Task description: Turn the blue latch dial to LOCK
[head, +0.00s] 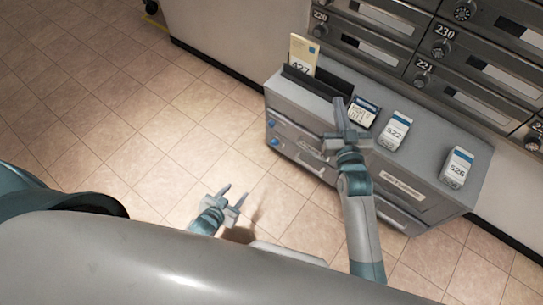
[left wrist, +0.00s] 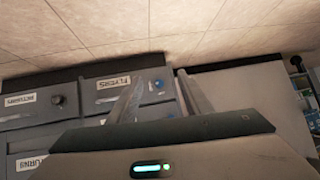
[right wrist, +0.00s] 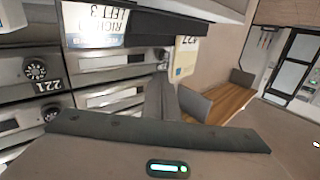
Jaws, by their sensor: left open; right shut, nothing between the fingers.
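The grey cabinet (head: 428,206) has two small blue round spots on its left end, an upper one (head: 271,123) and a lower one (head: 275,142). In the left wrist view a blue dial (left wrist: 158,85) sits beside the FLYERS label, partly behind a finger, and a darker knob (left wrist: 58,100) sits beside a RETURNS label. Their lettering cannot be read. My left gripper (head: 233,193) is open and empty, low over the floor left of the cabinet and apart from it. My right gripper (head: 346,110) is shut and empty above the cabinet top.
A dark tray (head: 310,82) with an envelope (head: 303,55) stands on the cabinet's top, with a small card box (head: 362,112) and two labelled white packets (head: 393,132) (head: 457,167). Numbered mailboxes (head: 452,50) line the wall behind. The tiled floor (head: 130,110) left of the cabinet is clear.

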